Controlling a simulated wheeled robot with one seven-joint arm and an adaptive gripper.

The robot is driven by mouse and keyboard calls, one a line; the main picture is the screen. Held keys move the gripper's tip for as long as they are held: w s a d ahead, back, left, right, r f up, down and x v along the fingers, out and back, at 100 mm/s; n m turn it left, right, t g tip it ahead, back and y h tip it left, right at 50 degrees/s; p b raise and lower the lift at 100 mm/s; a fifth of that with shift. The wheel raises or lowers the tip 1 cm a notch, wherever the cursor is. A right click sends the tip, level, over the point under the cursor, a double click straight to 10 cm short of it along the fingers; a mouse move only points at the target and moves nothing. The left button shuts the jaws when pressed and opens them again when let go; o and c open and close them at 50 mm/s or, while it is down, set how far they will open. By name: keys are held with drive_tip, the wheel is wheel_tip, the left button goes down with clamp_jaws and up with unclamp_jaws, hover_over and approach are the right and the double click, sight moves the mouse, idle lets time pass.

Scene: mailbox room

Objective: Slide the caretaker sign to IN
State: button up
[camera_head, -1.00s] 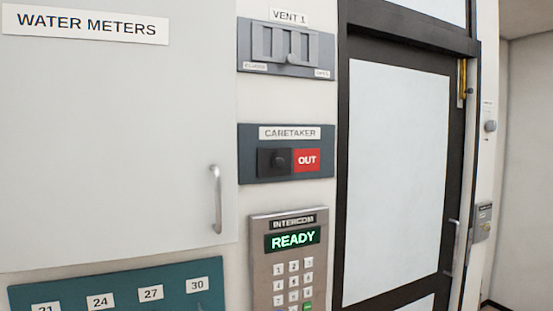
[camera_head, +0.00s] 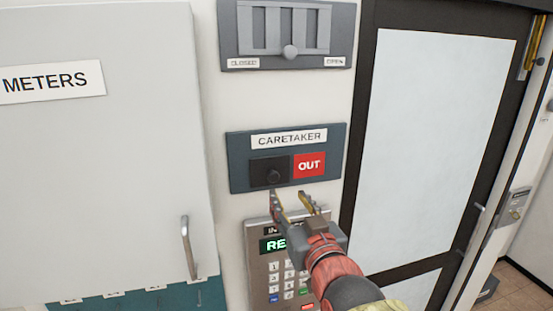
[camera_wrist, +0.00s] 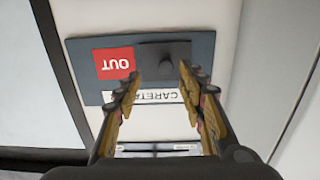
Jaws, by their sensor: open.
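The caretaker sign (camera_head: 240,170) is a blue-grey wall plate labelled CARETAKER. Its black slider (camera_head: 269,171) with a round knob (camera_head: 273,177) covers the left part, and the red OUT field (camera_head: 309,165) shows on the right. My gripper (camera_head: 295,199) is open and empty, just below the sign in the head view, with its fingers pointing up at it. In the wrist view the sign appears upside down, with the knob (camera_wrist: 166,65) ahead of and between the open fingers (camera_wrist: 159,80). The fingers look apart from the knob.
The intercom panel (camera_head: 257,264) is below the sign, partly behind my arm. The vent panel (camera_head: 289,35) is above. A meter cabinet with a handle (camera_head: 188,248) is at left, and a dark-framed glass door (camera_head: 440,120) is at right.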

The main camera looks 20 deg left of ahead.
sight(274, 177)
drive_tip(key=shift+y, duration=0.3)
drive_tip(key=x, duration=0.2)
drive_tip(key=p+x, duration=0.1)
drive_tip(key=x, duration=0.2)
drive_tip(key=r+p+x, duration=0.1)
drive_tip(key=x, duration=0.2)
drive_tip(key=shift+s+a+r, duration=0.1)
drive_tip(key=shift+s+a, duration=0.05)
drive_tip(key=shift+a, duration=0.25)
drive_tip(key=shift+c, duration=0.2)
clamp_jaws()
